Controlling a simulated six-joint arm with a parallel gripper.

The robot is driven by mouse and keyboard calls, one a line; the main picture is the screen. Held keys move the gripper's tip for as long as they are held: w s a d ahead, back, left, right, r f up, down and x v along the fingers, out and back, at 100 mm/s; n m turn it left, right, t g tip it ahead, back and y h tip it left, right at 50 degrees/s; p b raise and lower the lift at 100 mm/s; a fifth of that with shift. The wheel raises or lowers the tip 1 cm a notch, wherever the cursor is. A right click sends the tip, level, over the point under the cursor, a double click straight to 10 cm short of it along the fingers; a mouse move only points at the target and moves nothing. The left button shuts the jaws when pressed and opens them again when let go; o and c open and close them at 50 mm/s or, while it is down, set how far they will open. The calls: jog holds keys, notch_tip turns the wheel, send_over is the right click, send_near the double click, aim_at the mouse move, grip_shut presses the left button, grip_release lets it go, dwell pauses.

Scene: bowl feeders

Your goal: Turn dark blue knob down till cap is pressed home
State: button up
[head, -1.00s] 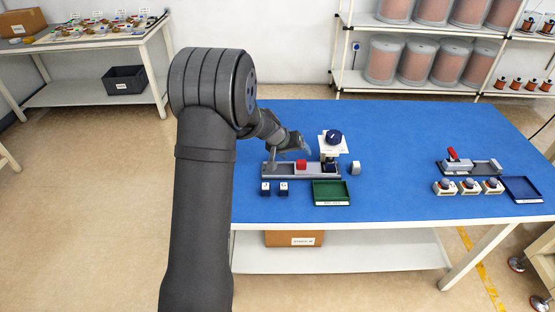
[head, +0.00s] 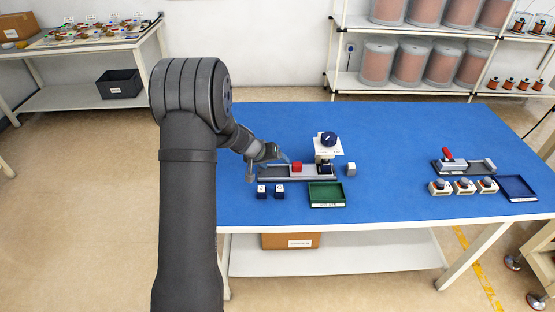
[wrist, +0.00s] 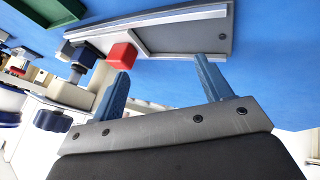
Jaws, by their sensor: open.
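The dark blue knob (head: 328,139) sits on top of a small white press on the blue table; it also shows in the wrist view (wrist: 50,120) at the lower left. The press stands at the right end of a grey rail fixture (head: 270,172). Beneath the press is a dark blue part (head: 325,169); I cannot make out the cap or how far down it sits. My gripper (head: 284,158) is open and empty, left of the knob and apart from it, above the rail near the red block (head: 297,167). In the wrist view the red block (wrist: 122,55) shows beyond the fingertips (wrist: 160,67).
Two dark blue and white blocks (head: 271,191) and a green tray (head: 327,194) lie in front of the rail. A second fixture (head: 463,165) and a blue tray (head: 518,188) are far right. The back of the table is clear.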

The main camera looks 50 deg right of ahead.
jog(key=shift+w+a+f+n+t+y, duration=0.15)
jog(key=shift+w+a+f+n+t, duration=0.2)
jog(key=shift+n+t, duration=0.15)
jog(key=shift+w+a+f+n+t+y, duration=0.15)
jog(key=shift+w+a+f+n+t, duration=0.1)
jog(key=shift+a+n+t, duration=0.25)
jog(key=shift+s+a+f+t+y, duration=0.15)
jog(key=shift+s+f+t+y, duration=0.25)
jog(key=shift+t, duration=0.6)
jog(key=shift+s+a+f+t+h, duration=0.15)
jog(key=shift+s+t, duration=0.15)
jog(key=shift+t, duration=0.25)
jog(key=shift+s+d+r+t+h, duration=0.15)
jog(key=shift+s+t, duration=0.15)
jog(key=shift+t, duration=0.25)
jog(key=s+d+r+m+t+h, duration=0.25)
jog(key=s+r+h, duration=0.3)
jog(key=s, duration=0.35)
jog(key=m+h, duration=0.3)
jog(key=h, duration=0.1)
send_near(330, 135)
jog(key=shift+n+g, duration=0.25)
jog(key=shift+g, duration=0.1)
jog(key=x, duration=0.7)
jog(key=f+x, duration=0.1)
jog(key=x, duration=0.3)
jog(key=shift+w, duration=0.25)
jog(key=shift+r+h, duration=0.1)
jog(key=shift+h, duration=0.15)
jog(key=c, duration=1)
